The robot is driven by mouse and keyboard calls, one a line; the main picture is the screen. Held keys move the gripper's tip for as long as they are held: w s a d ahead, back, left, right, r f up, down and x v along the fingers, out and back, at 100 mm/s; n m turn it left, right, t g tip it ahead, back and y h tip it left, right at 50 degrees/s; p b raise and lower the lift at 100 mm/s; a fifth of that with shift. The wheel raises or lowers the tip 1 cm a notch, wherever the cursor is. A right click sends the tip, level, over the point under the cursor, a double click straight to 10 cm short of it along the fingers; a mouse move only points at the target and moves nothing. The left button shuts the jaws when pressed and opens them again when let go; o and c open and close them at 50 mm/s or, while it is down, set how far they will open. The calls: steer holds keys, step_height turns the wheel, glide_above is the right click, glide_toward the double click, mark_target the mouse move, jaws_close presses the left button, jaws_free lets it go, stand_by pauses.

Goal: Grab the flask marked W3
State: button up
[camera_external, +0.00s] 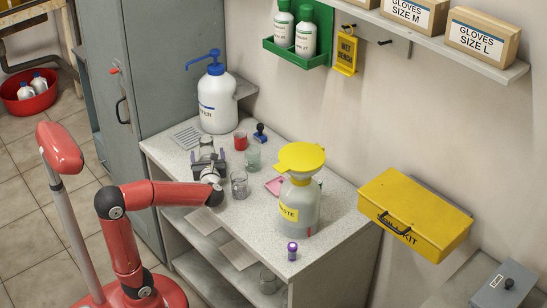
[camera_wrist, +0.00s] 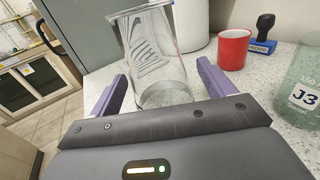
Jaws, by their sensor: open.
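A clear, empty-looking glass vessel (camera_wrist: 160,62) stands upright between the two purple fingers of my gripper (camera_wrist: 163,82) in the wrist view. The fingers are open, one on each side of it; I cannot tell whether they touch it. No W3 mark is readable on it; dark stripes show through the glass. In the external view my gripper (camera_external: 207,158) is low over the bench, and the vessel (camera_external: 207,143) shows partly behind it. A greenish glass vessel marked J3 (camera_wrist: 303,85) is at the right; it also shows in the external view (camera_external: 253,158).
Another clear glass (camera_external: 239,185) stands close right of my gripper. A red cup (camera_external: 240,142), a blue stamp (camera_external: 260,134) and a large white bottle (camera_external: 217,103) are behind. A waste bottle with a yellow funnel (camera_external: 300,205) stands right. The bench front (camera_external: 255,245) is mostly clear.

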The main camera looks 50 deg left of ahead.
steer(key=shift+x, duration=1.1)
steer(key=shift+d, duration=0.1)
steer(key=c, duration=1.2)
steer(key=shift+r, duration=0.25)
